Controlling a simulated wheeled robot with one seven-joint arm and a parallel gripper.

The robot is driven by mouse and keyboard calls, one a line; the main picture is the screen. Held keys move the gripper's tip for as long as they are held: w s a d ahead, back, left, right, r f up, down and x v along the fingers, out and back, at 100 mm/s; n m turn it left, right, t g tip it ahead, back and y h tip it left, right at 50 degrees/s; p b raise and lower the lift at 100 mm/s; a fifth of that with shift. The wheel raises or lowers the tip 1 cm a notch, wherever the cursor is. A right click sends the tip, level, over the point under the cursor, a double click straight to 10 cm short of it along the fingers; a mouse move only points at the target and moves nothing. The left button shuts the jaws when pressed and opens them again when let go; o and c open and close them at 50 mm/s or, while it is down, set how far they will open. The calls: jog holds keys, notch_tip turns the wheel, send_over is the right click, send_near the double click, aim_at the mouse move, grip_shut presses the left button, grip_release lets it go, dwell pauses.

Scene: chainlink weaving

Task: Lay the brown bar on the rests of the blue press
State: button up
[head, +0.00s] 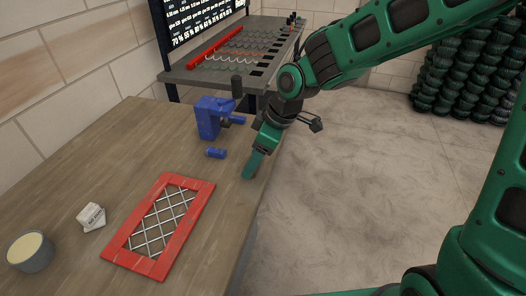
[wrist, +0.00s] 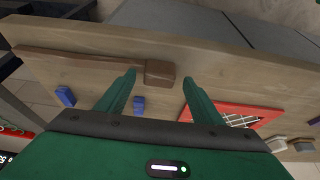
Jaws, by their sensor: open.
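In the wrist view a brown block-shaped piece (wrist: 160,73), which looks like the brown bar, lies on the table between my fingertips, near the table's edge. A brown strip runs left from it; I cannot tell whether it is part of the bar. In the head view I cannot make out the bar near my gripper (head: 252,165), which points down over the table's right edge. It is also in the wrist view (wrist: 158,82), its fingers open and apart on either side of the piece. The blue press (head: 210,118) stands farther back; its rests are not clear.
A red frame with wire mesh (head: 205,195), a white block (head: 91,217) and a grey cup (head: 33,258) are on the wooden table (head: 85,160). A rack (head: 180,75) stands behind.

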jog(key=shift+a, duration=0.1)
jog(key=shift+c, duration=0.2)
jog(key=c, duration=1.2)
jog(key=shift+c, duration=0.2)
